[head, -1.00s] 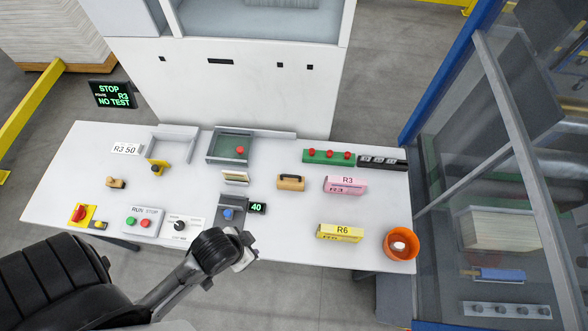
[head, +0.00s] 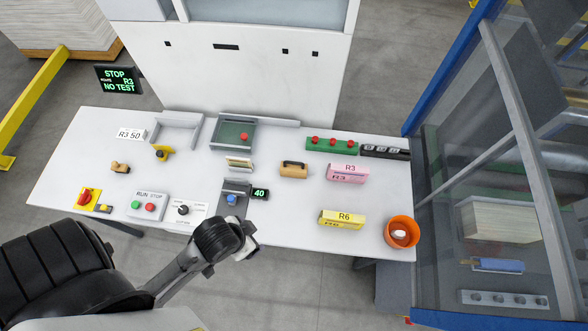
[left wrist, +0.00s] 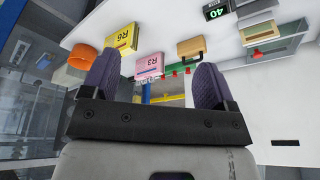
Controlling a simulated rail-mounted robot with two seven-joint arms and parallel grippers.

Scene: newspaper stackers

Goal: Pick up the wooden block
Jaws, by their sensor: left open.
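The wooden block (head: 293,171) is tan with a black handle on top. It lies on the white table, right of centre in the head view, and is free on all sides. It also shows in the left wrist view (left wrist: 190,48), beyond the fingers. My left gripper (head: 248,246) is near the table's front edge, in front of the block and to its left, apart from it. In the left wrist view its two dark fingers (left wrist: 157,78) are spread with nothing between them. My right gripper is not in view.
On the table (head: 275,220), a pink R3 box (head: 347,173), a yellow R6 box (head: 341,219) and an orange bowl (head: 402,232) stand to the right. A grey device with a blue button (head: 232,199) is near my left gripper. A smaller brown piece (head: 120,167) lies far left.

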